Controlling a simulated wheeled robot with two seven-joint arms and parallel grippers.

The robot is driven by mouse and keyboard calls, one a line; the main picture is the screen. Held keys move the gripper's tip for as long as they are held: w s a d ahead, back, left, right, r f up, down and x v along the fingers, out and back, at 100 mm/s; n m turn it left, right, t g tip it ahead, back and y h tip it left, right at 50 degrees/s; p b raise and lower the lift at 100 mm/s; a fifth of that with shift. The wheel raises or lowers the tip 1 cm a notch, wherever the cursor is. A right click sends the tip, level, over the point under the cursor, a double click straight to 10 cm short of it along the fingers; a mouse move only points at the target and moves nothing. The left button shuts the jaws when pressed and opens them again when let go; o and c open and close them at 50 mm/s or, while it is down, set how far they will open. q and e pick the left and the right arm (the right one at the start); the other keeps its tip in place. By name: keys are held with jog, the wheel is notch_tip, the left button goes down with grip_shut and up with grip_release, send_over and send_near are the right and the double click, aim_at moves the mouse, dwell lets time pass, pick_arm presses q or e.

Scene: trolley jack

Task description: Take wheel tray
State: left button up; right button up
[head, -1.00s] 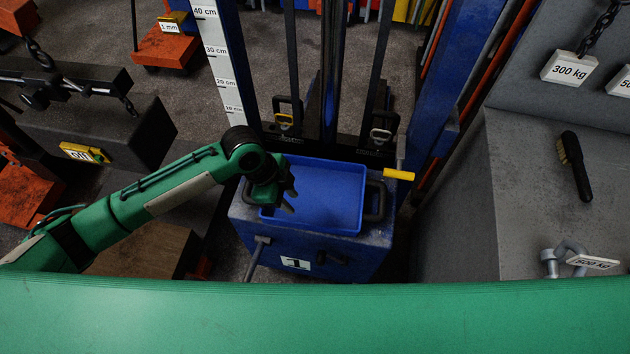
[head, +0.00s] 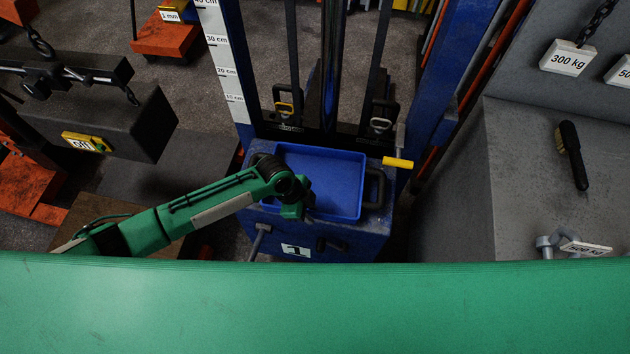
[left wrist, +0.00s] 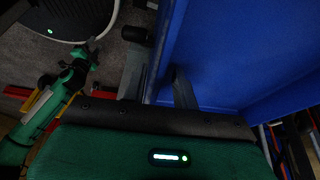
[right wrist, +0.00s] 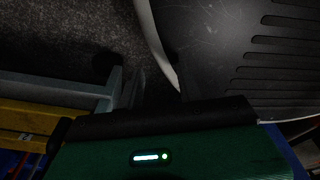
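The blue wheel tray (head: 340,170) sits on top of the blue trolley jack body (head: 345,238), which bears a "1" label. A black handle shows at its right side. My left gripper (head: 300,207) is at the tray's front left corner, partly hiding it. In the left wrist view, the fingers of my left gripper (left wrist: 160,85) are apart, with the edge of the blue tray (left wrist: 225,50) between them; I cannot tell whether they touch it. My right gripper (right wrist: 160,88) is outside the head view; its fingers look apart and empty, low above the dark floor.
A yellow-ended lever (head: 397,162) stands right of the tray. The white scale (head: 225,70) and blue mast rise behind it. A grey block with a brush (head: 573,155) is at right. A hanging dark weight (head: 110,130) is at left. The green surface fills the foreground.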

pick_arm(q)
grip_shut()
